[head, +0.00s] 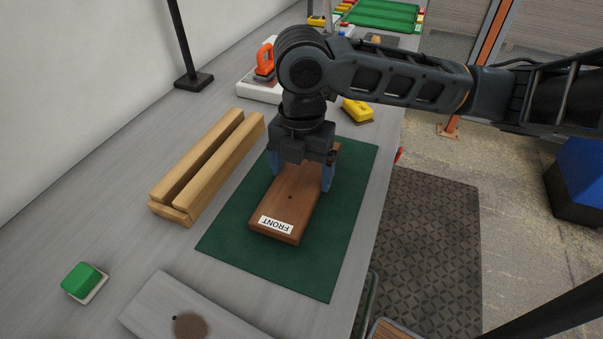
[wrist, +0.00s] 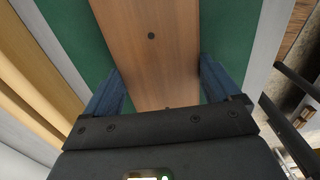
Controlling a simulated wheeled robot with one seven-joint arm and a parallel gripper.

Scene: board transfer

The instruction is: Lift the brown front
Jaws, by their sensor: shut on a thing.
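The brown front (head: 290,203) is a flat wooden board with a white label reading FRONT at its near end. It lies over the green mat (head: 335,255) on the bench; whether it touches the mat or is slightly above it I cannot tell. My gripper (head: 299,183) is over the board's middle, with its blue fingers shut on the two long sides. In the wrist view the board (wrist: 152,50) runs between the two blue fingers, with a dark hole in it. The board's far end is partly hidden behind my gripper.
A wooden rail frame (head: 205,170) lies left of the mat. A grey board (head: 190,310) with a brown round patch and a green block (head: 82,280) are nearer. A yellow block (head: 358,111) and an orange tool (head: 264,62) on a white base are behind. The bench's right edge is close to the mat.

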